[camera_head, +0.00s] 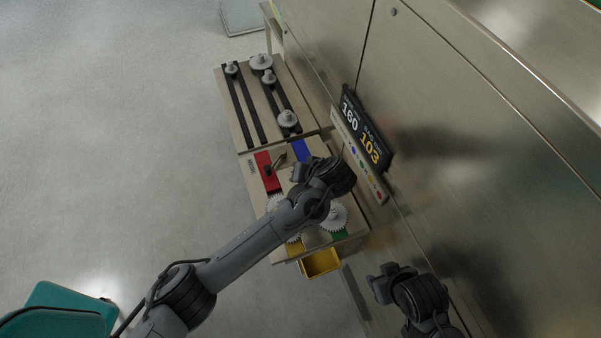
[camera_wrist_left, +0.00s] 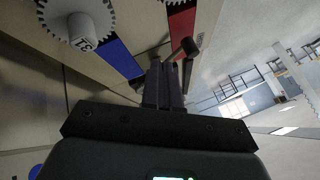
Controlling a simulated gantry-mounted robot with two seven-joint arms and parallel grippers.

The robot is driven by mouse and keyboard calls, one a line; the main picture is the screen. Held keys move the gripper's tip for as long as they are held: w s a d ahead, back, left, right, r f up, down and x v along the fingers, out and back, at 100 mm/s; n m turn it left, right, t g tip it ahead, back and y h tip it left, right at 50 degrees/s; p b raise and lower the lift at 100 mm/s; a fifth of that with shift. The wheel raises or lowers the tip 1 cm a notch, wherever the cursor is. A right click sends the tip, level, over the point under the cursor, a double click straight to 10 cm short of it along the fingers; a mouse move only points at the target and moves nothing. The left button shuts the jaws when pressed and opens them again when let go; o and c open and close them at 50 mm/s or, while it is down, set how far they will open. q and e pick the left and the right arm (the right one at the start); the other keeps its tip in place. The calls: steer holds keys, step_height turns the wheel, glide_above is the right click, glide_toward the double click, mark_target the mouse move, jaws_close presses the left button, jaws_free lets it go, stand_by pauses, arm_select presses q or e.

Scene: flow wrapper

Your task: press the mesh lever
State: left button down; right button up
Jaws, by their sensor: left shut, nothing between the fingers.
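The mesh lever, a dark bar with a black rounded knob (camera_head: 268,170), stands by the red block on the wooden gear table. In the left wrist view its knob (camera_wrist_left: 189,46) shows just beyond and right of the fingertips. My left gripper (camera_wrist_left: 163,66) is shut and empty, with its tips close to the lever; I cannot tell whether they touch. In the head view, my left wrist hides much of the table's near half and its fingers are hard to make out. My right gripper (camera_head: 379,283) is at the lower right, away from the lever; its fingers are unclear.
A display (camera_head: 366,131) and button strip stand along the metal cabinet. A yellow bin (camera_head: 321,263) hangs at the near edge.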

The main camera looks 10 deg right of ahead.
mark_target(276, 161)
arm_select(q)
steer(key=x, duration=0.6)
steer(key=shift+w+a+f, duration=0.1)
steer(key=shift+f, duration=0.15)
steer(key=shift+w+a+p, duration=0.2)
steer(key=shift+a, duration=0.4)
steer(key=shift+w+a+p, duration=0.15)
steer(key=shift+w+a, duration=0.1)
steer(key=shift+a, duration=0.4)
steer(key=shift+w+a+p, duration=0.2)
steer(key=shift+a, duration=0.4)
steer(key=shift+a+r, duration=0.1)
